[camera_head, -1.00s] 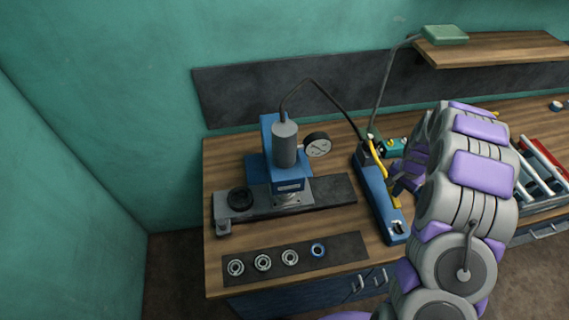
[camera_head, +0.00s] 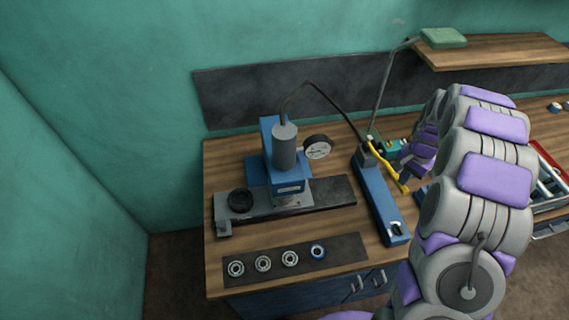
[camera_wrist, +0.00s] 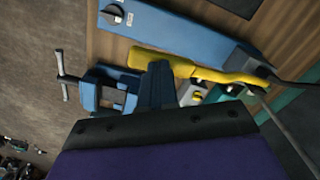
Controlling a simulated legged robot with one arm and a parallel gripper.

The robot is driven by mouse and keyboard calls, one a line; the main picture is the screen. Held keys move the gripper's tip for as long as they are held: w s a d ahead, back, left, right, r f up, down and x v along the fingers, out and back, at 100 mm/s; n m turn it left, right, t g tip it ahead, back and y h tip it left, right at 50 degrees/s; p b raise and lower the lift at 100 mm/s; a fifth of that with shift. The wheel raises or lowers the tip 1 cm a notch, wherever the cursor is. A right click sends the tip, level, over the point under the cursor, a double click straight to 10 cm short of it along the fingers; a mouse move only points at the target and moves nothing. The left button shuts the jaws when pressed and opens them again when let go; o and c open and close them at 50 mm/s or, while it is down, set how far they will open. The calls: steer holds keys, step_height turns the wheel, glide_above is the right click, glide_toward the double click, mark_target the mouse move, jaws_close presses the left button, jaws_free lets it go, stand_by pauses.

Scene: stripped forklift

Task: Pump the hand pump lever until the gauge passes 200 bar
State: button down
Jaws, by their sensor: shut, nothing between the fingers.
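The hand pump (camera_head: 379,200) is a long blue body on the bench, left of my arm. Its yellow lever (camera_head: 384,166) slants from the pump's far end toward the right front. The round gauge (camera_head: 317,147) stands on the blue press; its needle is too small to read. My gripper (camera_head: 403,172) is beside the lever, partly hidden by my arm. In the wrist view, my shut, empty gripper (camera_wrist: 158,72) reaches the thick end of the yellow lever (camera_wrist: 190,66). I cannot tell whether they touch. The blue pump body (camera_wrist: 200,32) lies beyond the lever.
The blue press (camera_head: 290,180) with its grey cylinder stands left of the pump. Several rings lie on a dark mat (camera_head: 338,249) at the front. A hose (camera_head: 335,100) arches between press and pump. A blue clamp (camera_wrist: 105,90) is near my gripper in the wrist view.

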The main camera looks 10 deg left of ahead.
step_height(320, 180, down, 8)
steer(key=b, duration=0.2)
step_height(320, 180, up, 8)
steer(key=shift+r+p, duration=0.1)
steer(key=shift+p, duration=0.55)
stand_by(0.3)
steer(key=shift+f+b, duration=0.95)
steer(key=shift+f, duration=3.2)
step_height(320, 180, up, 8)
steer(key=shift+r+p, duration=0.1)
steer(key=shift+p, duration=0.6)
